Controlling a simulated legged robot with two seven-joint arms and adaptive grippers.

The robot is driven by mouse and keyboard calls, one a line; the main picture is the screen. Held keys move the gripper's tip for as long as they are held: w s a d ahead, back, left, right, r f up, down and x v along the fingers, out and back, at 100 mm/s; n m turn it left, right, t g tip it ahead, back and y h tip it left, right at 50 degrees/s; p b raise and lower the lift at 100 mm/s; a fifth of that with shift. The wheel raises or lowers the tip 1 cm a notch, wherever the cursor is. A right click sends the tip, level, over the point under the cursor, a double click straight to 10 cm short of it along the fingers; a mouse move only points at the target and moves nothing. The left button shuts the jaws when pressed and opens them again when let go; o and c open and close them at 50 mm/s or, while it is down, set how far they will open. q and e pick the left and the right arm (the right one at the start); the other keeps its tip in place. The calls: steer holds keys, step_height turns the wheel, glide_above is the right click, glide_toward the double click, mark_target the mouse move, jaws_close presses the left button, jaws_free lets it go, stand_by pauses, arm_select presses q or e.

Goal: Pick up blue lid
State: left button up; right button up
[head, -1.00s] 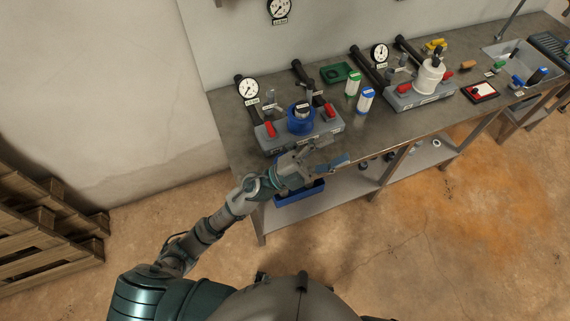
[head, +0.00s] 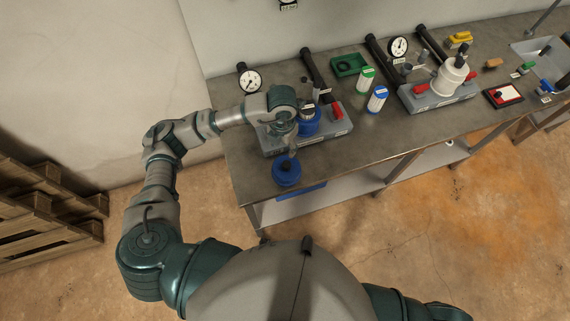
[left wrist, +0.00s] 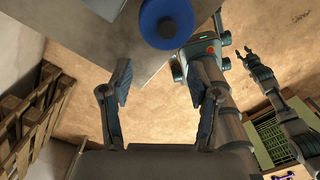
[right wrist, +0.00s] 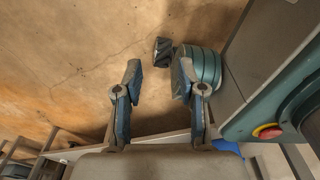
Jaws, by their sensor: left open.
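The blue lid (head: 287,172), a round disc with a dark knob, is at the bench's front left corner in the head view. The left wrist view shows the lid (left wrist: 150,25) at the top, beyond the fingertips and beside the bench edge. My left gripper (head: 292,148) is just behind and above the lid in the head view, partly hidden by its own wrist. Its fingers (left wrist: 161,78) are spread with nothing between them. My right gripper (right wrist: 160,75) has its fingers apart and empty, over the floor away from the lid.
A blue filter housing (head: 309,126) on a grey manifold block (head: 335,126) stands behind the lid, partly covered by my left arm. Green-and-white (head: 366,79) and blue-and-white (head: 377,99) cartridges stand to the right. Bare bench top (head: 372,138) lies right of the lid.

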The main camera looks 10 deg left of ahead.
arm_select(q)
glide_above(287, 164)
steer(key=f, duration=0.4)
steer(key=shift+w+a+f, duration=0.15)
steer(key=shift+a+f, duration=0.15)
steer(key=shift+a, duration=0.05)
steer(key=f, duration=0.3)
steer(key=shift+d+f, duration=0.3)
steer(key=shift+d, duration=0.1)
steer(key=f, duration=0.2)
steer(key=f+p, duration=0.1)
steer(key=shift+a+f, duration=0.25)
steer(key=shift+f, duration=0.15)
steer(key=shift+a+f, duration=0.1)
steer(key=shift+f, duration=0.35)
steer(key=shift+d, duration=0.35)
jaws_close()
steer(key=shift+a, duration=0.1)
arm_select(e)
steer(key=shift+s+d+r, duration=0.2)
steer(key=shift+s+d, duration=0.4)
steer(key=shift+d, duration=0.25)
